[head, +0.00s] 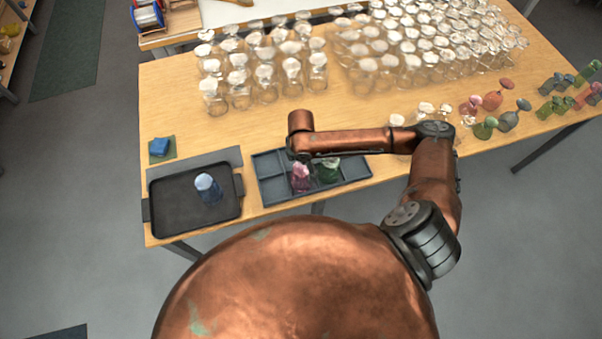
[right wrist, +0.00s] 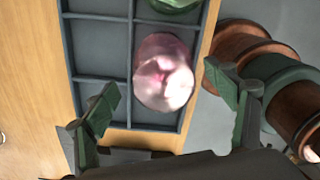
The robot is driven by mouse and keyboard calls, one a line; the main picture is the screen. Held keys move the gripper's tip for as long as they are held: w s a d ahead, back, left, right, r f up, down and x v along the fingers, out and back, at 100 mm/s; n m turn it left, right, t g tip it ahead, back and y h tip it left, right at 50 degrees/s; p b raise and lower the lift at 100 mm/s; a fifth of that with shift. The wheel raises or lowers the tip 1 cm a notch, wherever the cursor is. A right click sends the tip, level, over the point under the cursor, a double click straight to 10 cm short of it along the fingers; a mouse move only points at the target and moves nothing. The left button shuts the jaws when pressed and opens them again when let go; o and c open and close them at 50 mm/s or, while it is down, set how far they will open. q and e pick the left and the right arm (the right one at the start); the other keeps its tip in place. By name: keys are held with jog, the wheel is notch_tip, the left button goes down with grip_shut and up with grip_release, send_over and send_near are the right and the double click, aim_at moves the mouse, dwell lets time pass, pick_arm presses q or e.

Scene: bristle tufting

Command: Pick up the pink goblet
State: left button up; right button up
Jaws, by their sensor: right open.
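The pink goblet (head: 300,177) stands in a compartment of the grey divided tray (head: 271,189), near the table's front edge. In the right wrist view the pink goblet (right wrist: 163,72) shows from above as a round, shiny glass shape. My right gripper (right wrist: 164,88) is open, with one green finger to each side of the goblet in that view and a gap on both sides. How far the fingers are above the goblet I cannot tell. In the head view my right wrist hides most of that gripper. My left gripper is not in view.
A green goblet (head: 328,170) stands in the tray to the right of the pink one. A black tray (head: 170,216) with a blue glass (head: 208,189) lies to the left. Many clear glasses (head: 290,70) fill the back, and coloured goblets (head: 492,101) stand at the right.

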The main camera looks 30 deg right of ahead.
jog(key=f, duration=0.5)
jog(key=shift+s+f, duration=0.1)
jog(key=shift+s, duration=0.1)
jog(key=shift+c, duration=0.3)
jog(key=c, duration=1.4)
jog(key=shift+o, duration=0.2)
